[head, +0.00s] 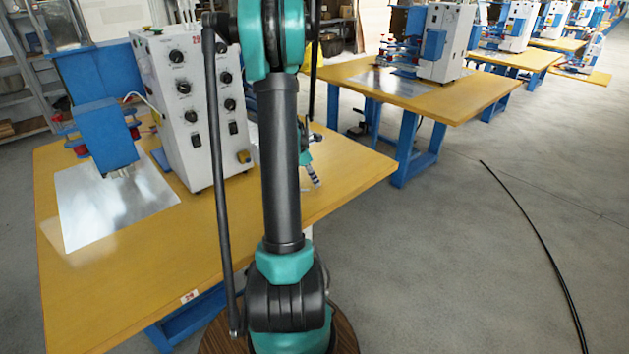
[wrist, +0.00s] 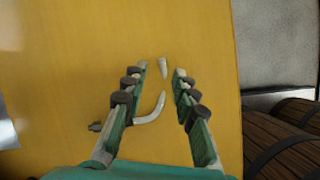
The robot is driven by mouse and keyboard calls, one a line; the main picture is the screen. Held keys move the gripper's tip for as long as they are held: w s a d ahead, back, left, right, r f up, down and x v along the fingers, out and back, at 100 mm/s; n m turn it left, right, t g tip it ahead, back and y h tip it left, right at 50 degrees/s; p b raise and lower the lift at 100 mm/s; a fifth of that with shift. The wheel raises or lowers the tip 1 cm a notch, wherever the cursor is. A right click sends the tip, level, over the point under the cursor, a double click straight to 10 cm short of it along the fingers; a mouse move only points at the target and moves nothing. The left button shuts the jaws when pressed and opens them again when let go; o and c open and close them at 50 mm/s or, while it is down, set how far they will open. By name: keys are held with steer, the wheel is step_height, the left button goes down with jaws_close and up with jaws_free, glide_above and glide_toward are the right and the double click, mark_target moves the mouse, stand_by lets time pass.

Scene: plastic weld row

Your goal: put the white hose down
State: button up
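In the wrist view my gripper (wrist: 162,69) is open over the yellow table (wrist: 60,50), its two teal fingers with dark pads well apart. The white hose (wrist: 151,113) shows between the fingers as a curved piece, with a short straight white piece (wrist: 163,68) in line with it near the fingertips. A gap separates the two visible pieces. A small dark end (wrist: 95,127) shows left of the left finger. Neither finger visibly grips the hose. It appears to lie on the table. In the head view my arm mostly hides my gripper (head: 311,170), and I cannot make out the hose there.
A white control box (head: 180,110) with knobs, a blue welding head (head: 107,137) and a metal sheet (head: 95,205) stand left on the table (head: 130,280). Brown banded wooden shapes (wrist: 285,140) lie beyond the table's right edge. A black cable (head: 545,245) lies on the floor.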

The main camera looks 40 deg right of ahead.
steer(key=s+v, duration=0.1)
steer(key=v, duration=0.9)
steer(key=s+a+f+m+t+y, duration=0.1)
steer(key=s+a+m, duration=0.3)
steer(key=a, duration=0.7)
steer(key=s+a+f+m+t+y, duration=0.2)
steer(key=s+a+m, duration=0.3)
steer(key=a, duration=0.6)
steer(key=s+a+f+m+t+y, duration=0.1)
steer(key=s+a+m, duration=0.4)
steer(key=a, duration=0.7)
steer(key=shift+f+t+y, duration=0.3)
steer(key=shift+f+t, duration=0.1)
steer(key=shift+f, duration=0.25)
